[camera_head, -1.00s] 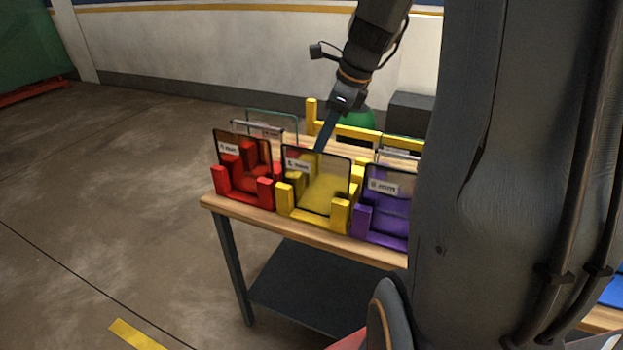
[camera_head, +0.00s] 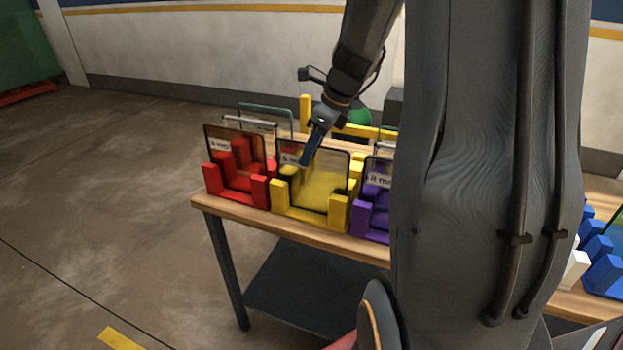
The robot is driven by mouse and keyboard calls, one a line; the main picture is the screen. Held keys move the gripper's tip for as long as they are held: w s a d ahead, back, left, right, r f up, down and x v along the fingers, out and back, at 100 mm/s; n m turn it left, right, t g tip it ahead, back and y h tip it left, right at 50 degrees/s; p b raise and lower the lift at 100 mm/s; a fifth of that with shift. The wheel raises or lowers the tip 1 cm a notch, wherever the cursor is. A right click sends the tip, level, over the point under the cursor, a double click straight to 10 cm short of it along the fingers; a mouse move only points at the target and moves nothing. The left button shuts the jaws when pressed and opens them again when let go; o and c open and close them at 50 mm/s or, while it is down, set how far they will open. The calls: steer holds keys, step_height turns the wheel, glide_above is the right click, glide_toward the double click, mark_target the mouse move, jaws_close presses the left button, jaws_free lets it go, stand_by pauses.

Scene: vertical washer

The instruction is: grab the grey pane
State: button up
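Several dark-framed, see-through panes stand tilted in coloured holders on a wooden table. One pane (camera_head: 325,180) stands in the yellow holder (camera_head: 338,212), one (camera_head: 235,160) in the red holder (camera_head: 212,180) and one in the purple holder (camera_head: 372,222). I cannot tell for certain which pane is the grey one. My gripper (camera_head: 307,158) points down and overlaps the upper left of the pane in the yellow holder, partly covering its white label. Its fingers are seen edge-on, so I cannot see the gap between them or whether they touch the pane.
Behind stand a green-edged pane (camera_head: 266,109), a pale-topped pane (camera_head: 248,123) and a yellow rack (camera_head: 306,110). Blue holders (camera_head: 603,272) are at the right. My own arm hides the table's middle. The floor to the left is clear.

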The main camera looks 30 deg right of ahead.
mark_target(311, 180)
steer(key=x, duration=0.3)
steer(key=shift+a, duration=0.1)
steer(key=shift+f+p, duration=0.2)
steer(key=shift+p, duration=0.1)
stand_by(0.5)
steer(key=shift+c, duration=0.6)
jaws_close()
stand_by(0.8)
